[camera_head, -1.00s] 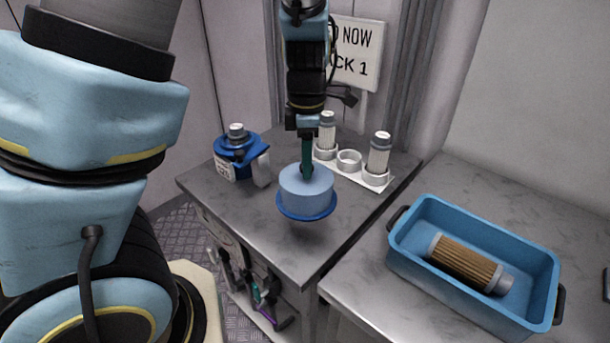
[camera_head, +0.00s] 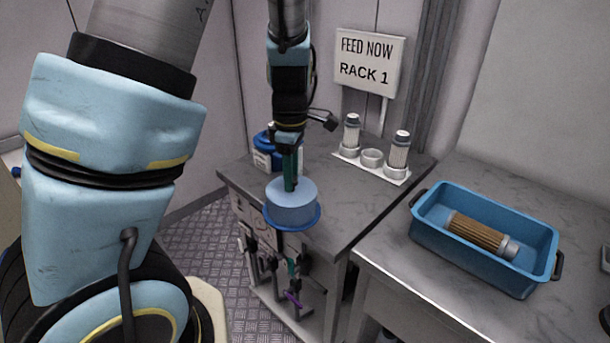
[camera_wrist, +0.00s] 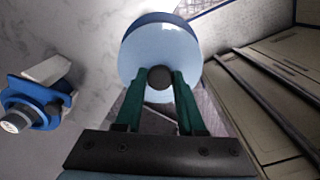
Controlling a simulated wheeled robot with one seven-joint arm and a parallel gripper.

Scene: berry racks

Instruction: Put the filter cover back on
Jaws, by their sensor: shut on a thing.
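The filter cover (camera_head: 292,200) is a light blue round cap with a darker blue rim. My gripper (camera_head: 290,184) is shut on its top knob, and the cover hangs below the fingers. In the head view it appears in front of the counter's left front edge. In the wrist view the cover (camera_wrist: 158,50) fills the top middle, its dark knob between my green fingers (camera_wrist: 160,78). The blue filter housing (camera_head: 262,153) stands on the counter behind my arm, partly hidden. It also shows at the left of the wrist view (camera_wrist: 38,100), apart from the cover.
A white rack (camera_head: 372,171) with two upright grey-and-white cylinders and an empty middle cup stands at the counter's back. A blue bin (camera_head: 430,235) on the right table holds a pleated brown cartridge (camera_head: 478,236). Tubes and valves (camera_head: 290,268) sit below the counter edge. A sign (camera_head: 368,62) stands behind.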

